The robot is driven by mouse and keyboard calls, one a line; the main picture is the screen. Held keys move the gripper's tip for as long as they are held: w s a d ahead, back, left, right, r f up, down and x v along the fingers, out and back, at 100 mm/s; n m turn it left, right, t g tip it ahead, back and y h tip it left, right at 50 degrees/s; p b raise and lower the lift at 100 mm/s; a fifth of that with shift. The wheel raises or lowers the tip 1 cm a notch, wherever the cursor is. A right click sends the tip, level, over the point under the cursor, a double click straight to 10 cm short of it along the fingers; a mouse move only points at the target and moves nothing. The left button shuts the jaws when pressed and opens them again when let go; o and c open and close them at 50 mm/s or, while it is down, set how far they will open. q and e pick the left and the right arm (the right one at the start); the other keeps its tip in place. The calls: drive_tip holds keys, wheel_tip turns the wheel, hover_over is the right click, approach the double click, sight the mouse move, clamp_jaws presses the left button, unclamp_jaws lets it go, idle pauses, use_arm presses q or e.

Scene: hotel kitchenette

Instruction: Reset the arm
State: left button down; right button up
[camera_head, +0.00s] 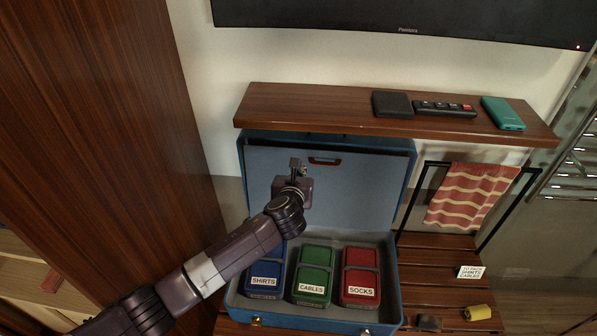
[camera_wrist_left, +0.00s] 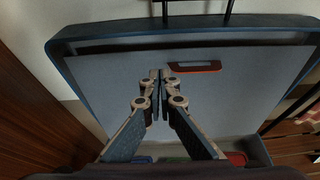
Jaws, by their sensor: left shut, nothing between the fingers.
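My left arm comes in from the lower left in the head view. My left gripper (camera_head: 297,166) is raised in front of the open lid of a blue suitcase (camera_head: 385,180), above its packed base. In the left wrist view the gripper's fingertips (camera_wrist_left: 161,76) are together and empty, with the grey lid lining (camera_wrist_left: 230,100) behind them. The base holds a blue pouch (camera_head: 267,270) labelled SHIRTS, a green pouch (camera_head: 315,270) labelled CABLES and a red pouch (camera_head: 361,270) labelled SOCKS. The arm partly hides the blue pouch. My right gripper is in neither view.
A wooden shelf (camera_head: 300,103) above the lid holds a black wallet-like item (camera_head: 392,104), a remote (camera_head: 442,108) and a teal box (camera_head: 503,113). A striped towel (camera_head: 470,195) hangs at right. A small card (camera_head: 470,272) and yellow roll (camera_head: 478,312) sit on the slatted bench (camera_head: 436,262).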

use_arm(q)
drive_tip(key=s+a+f+n+g, duration=0.25)
drive_tip(key=s+f+n, duration=0.25)
drive_tip(key=s+n, duration=0.5)
drive_tip(key=s+a+f+n+g, duration=0.2)
drive_tip(key=s+f+n+g, duration=0.15)
drive_tip(key=s+n, duration=0.55)
drive_tip(key=s+a+f+n+g, duration=0.1)
drive_tip(key=s+a+n, duration=0.3)
drive_tip(key=s, duration=0.5)
drive_tip(key=s+a+n+g, duration=0.25)
drive_tip(key=s+n, duration=0.35)
drive_tip(key=s, duration=0.3)
drive_tip(key=s+a+f+n+g, duration=0.1)
drive_tip(key=s+a+n, duration=0.3)
drive_tip(key=s, duration=0.5)
wheel_tip(320, 180, down, 28)
drive_tip(key=s+n+g+b, duration=0.1)
drive_tip(key=s+a+f+g+b, duration=0.1)
drive_tip(key=s+a+f, duration=0.1)
drive_tip(key=s+f, duration=1.5)
drive_tip(key=shift+s, duration=0.15)
drive_tip(key=shift+a, duration=0.2)
